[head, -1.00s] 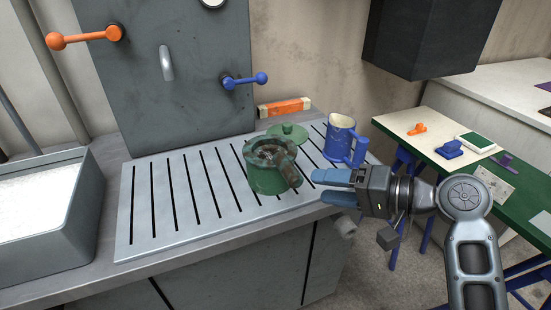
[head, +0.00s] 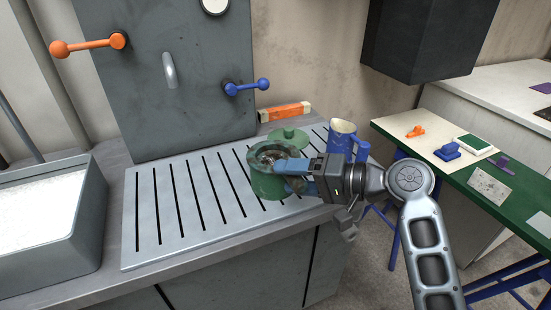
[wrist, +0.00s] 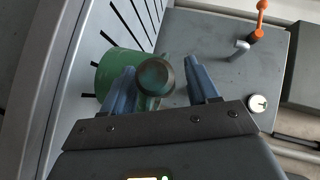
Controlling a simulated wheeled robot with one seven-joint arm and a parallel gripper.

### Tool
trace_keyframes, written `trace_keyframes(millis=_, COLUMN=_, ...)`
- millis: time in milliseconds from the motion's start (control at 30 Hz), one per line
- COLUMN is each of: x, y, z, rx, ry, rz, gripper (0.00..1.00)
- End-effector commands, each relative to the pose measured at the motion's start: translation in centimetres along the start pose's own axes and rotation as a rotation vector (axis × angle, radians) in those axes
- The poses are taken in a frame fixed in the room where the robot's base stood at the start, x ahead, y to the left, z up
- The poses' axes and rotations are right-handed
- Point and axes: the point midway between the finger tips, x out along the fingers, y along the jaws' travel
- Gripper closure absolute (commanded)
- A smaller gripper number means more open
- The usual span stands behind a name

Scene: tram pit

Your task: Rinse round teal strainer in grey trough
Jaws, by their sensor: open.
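The round teal strainer (head: 262,154) sits in the mouth of a green pot (head: 268,188) on the slotted drainboard. Its dark teal handle end (wrist: 155,77) faces the wrist camera. My gripper (wrist: 160,72) is open, with one blue finger on each side of the handle end in the wrist view; I cannot tell whether they touch it. In the head view the fingers cover part of the pot and the handle. The grey trough (head: 62,254) stands at the far left, holding a white, foamy-looking fill.
A green lid (head: 290,137) lies behind the pot, and a blue mug (head: 341,140) stands to its right, behind my gripper. An orange-and-white block (head: 285,111) lies by the wall. The drainboard's left half (head: 165,215) is clear. Levers and a spout (head: 169,70) jut from the back panel.

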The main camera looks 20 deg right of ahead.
Motion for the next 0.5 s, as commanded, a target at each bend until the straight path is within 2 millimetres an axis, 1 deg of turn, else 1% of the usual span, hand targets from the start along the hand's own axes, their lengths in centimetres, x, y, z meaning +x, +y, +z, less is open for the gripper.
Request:
trace_keyframes(millis=200, x=0.07, y=0.02, z=-0.02, rx=-0.001, ry=0.001, rz=0.0, gripper=0.41)
trace_keyframes(millis=500, x=0.04, y=0.03, z=-0.02, rx=-0.001, ry=0.001, rz=0.001, gripper=0.69)
